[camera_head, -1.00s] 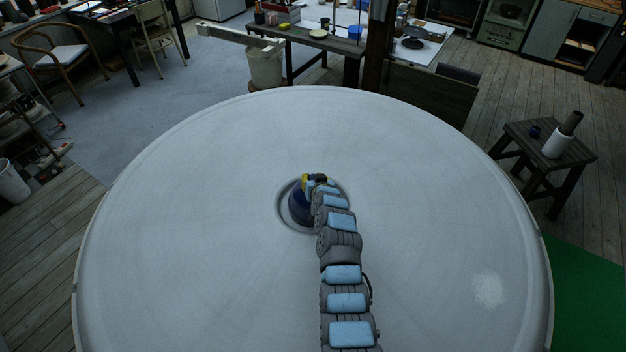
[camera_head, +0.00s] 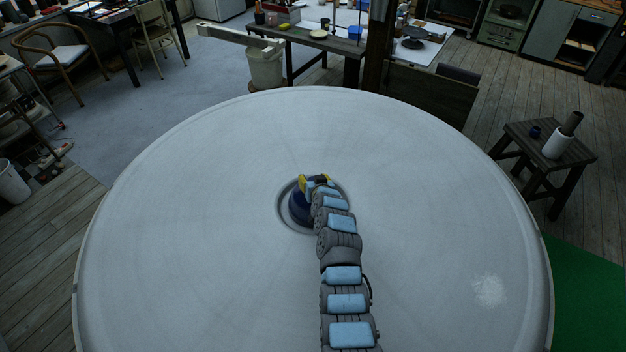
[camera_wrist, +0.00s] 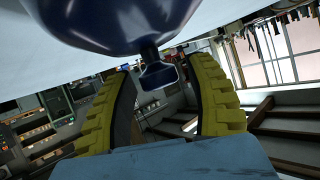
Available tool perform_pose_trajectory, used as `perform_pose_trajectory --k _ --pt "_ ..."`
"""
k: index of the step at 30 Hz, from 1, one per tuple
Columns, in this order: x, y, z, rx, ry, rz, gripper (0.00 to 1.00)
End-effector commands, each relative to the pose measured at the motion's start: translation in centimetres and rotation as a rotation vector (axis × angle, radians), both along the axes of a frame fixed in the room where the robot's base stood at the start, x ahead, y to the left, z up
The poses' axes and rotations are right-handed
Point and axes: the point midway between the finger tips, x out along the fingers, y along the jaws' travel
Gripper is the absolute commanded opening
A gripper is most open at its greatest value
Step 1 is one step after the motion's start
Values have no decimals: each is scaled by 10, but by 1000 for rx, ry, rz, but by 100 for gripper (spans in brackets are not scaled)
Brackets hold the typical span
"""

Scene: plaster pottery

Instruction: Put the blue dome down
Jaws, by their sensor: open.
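The dark blue dome (camera_head: 298,208) stands at the ringed centre of the large white round table (camera_head: 190,220), partly hidden by my arm. Its glossy body (camera_wrist: 120,22) fills the top of the wrist view, with a small blue knob (camera_wrist: 158,76) on a short neck. My gripper (camera_head: 315,178) is at the dome's top. In the wrist view my gripper (camera_wrist: 160,78) is open, its yellow ridged fingers on either side of the knob with gaps to both. The dome's contact with the table is hidden in the wrist view.
The white tabletop around the dome is clear on all sides. A dark stool (camera_head: 548,166) with a white cylinder (camera_head: 558,146) stands off to the right. A workbench (camera_head: 345,47) with pots and a bucket (camera_head: 265,69) are beyond the far edge.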

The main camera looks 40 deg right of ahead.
Motion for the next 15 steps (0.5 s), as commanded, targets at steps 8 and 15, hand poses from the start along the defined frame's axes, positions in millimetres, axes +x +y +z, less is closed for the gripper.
perform_pose_trajectory --k 8,15 --pt "-13 6 6 1 0 0 55" --pt "-25 14 14 -2 0 1 55"
